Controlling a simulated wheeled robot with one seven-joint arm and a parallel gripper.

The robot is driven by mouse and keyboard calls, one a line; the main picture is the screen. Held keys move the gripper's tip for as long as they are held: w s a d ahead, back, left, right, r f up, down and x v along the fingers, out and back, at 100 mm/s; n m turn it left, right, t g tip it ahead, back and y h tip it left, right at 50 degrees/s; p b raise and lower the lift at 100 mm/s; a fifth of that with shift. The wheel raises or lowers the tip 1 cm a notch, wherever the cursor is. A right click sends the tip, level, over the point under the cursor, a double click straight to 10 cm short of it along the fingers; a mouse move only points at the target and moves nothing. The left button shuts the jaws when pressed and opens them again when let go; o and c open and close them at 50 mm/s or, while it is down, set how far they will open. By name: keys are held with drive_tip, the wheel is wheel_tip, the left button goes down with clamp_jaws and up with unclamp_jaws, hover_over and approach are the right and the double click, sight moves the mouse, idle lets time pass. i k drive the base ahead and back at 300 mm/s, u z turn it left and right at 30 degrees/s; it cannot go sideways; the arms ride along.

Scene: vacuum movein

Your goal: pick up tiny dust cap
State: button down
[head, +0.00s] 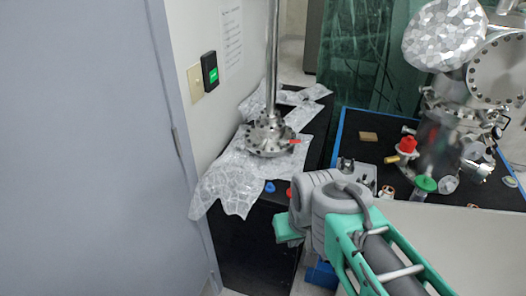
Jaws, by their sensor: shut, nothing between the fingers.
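Two small caps lie near the front edge of the dark table by the wall: a blue cap (269,187) and a red cap (289,193). The red one is close to my arm's grey wrist and partly hidden. I cannot tell which is the tiny dust cap. My gripper (287,230) shows only as a teal part at the arm's end, below the red cap in the picture. Its fingertips are hard to make out. It is shut and holds nothing, apart from both caps.
Crumpled foil (228,184) covers much of the dark table, under a flanged metal post (268,137). A black, blue-edged surface at right holds a larger red cap (407,144), a green cap (426,184) and metal chamber parts (497,70). A door (80,150) stands at left.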

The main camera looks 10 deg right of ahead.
sight(270, 188)
drive_tip(key=z, duration=0.5)
drive_tip(key=k, duration=1.25)
drive_tip(key=u, duration=0.15)
drive_tip(key=i, duration=0.5)
drive_tip(key=u, duration=0.9)
drive_tip(key=i, duration=0.75)
drive_tip(key=u, duration=0.2)
